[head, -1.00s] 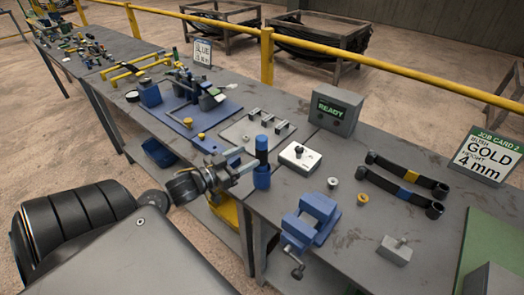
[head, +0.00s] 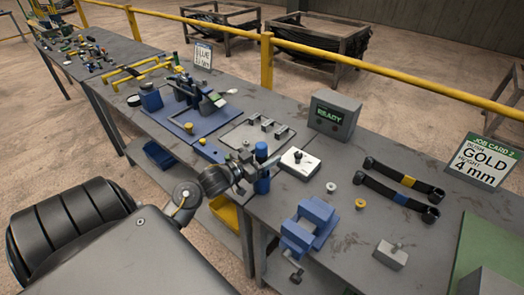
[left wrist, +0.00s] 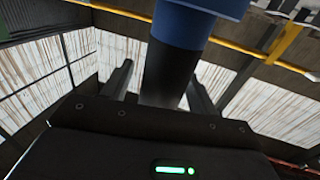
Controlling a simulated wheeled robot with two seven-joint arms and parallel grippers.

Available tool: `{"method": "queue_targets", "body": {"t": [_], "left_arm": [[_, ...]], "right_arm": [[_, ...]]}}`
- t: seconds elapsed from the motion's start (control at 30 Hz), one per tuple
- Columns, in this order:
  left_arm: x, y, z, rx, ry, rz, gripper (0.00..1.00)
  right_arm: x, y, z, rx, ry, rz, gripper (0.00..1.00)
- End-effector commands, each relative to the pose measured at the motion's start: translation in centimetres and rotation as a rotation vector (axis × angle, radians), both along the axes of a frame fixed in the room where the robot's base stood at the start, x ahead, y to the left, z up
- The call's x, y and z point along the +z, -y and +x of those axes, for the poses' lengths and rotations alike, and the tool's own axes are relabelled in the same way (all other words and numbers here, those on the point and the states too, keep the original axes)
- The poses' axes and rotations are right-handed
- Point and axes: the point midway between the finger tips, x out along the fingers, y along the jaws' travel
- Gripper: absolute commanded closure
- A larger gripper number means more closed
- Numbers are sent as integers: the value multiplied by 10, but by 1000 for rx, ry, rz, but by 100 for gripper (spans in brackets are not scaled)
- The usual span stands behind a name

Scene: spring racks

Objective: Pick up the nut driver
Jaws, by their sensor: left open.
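The nut driver (head: 261,151) stands upright in a short blue holder (head: 262,186) at the front edge of the bench, with its blue top showing. My left gripper (head: 264,164) is open at it, and its fingers partly hide the middle of the driver. In the left wrist view a cylinder with blue and dark parts, which looks like the nut driver (left wrist: 168,75), stands between the two spread fingers of the left gripper (left wrist: 160,88). I cannot tell whether either finger touches it. My right gripper is not in view.
Close by are a white box with a black knob (head: 299,161), a grey plate with clips (head: 238,138) and a blue vise (head: 311,226). Two dark straps (head: 400,190), a READY display box (head: 334,113) and a job card (head: 487,161) lie to the right. A yellow rail (head: 400,82) runs behind the bench.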

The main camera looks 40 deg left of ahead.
Motion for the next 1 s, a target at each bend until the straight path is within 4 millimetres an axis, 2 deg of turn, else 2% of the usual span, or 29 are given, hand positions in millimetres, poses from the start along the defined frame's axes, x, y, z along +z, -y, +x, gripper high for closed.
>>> {"method": "queue_targets", "body": {"t": [0.07, 0.5, 0.77, 0.87, 1.0], "left_arm": [[0, 0, 0, 0, 0, 0, 41], [0, 0, 0, 0, 0, 0, 97], [4, -1, 0, 1, 5, 1, 98], [12, -1, 0, 0, 6, 2, 98], [36, -1, 0, 0, 9, 4, 98]], "right_arm": [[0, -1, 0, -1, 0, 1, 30], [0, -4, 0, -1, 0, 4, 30], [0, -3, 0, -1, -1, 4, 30], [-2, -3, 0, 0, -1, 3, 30], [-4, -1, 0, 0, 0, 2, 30]]}}
